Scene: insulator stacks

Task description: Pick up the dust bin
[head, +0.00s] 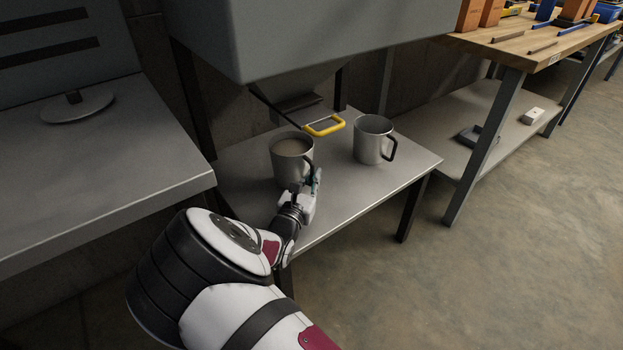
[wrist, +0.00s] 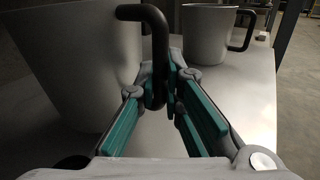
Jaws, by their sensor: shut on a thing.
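The dust bin (head: 287,169) is a grey, mug-like container with a black handle, filled with pale brown material. It stands upright on the small metal table under the hopper. In the wrist view the dust bin (wrist: 80,70) fills the left side, with its black handle (wrist: 157,45) in the middle. My gripper (head: 314,182) is at the bin's right front side. In the wrist view my gripper (wrist: 164,88) has its teal-padded fingers closed on the lower part of the handle. The fingers hide part of the handle.
A second grey bin (head: 369,150) with a black handle stands to the right, apart from the first. A grey hopper (head: 300,40) with a yellow-handled slide (head: 325,126) hangs above the table (head: 350,200). A grey bench (head: 100,150) is at left, a wooden-topped workbench (head: 535,42) at right.

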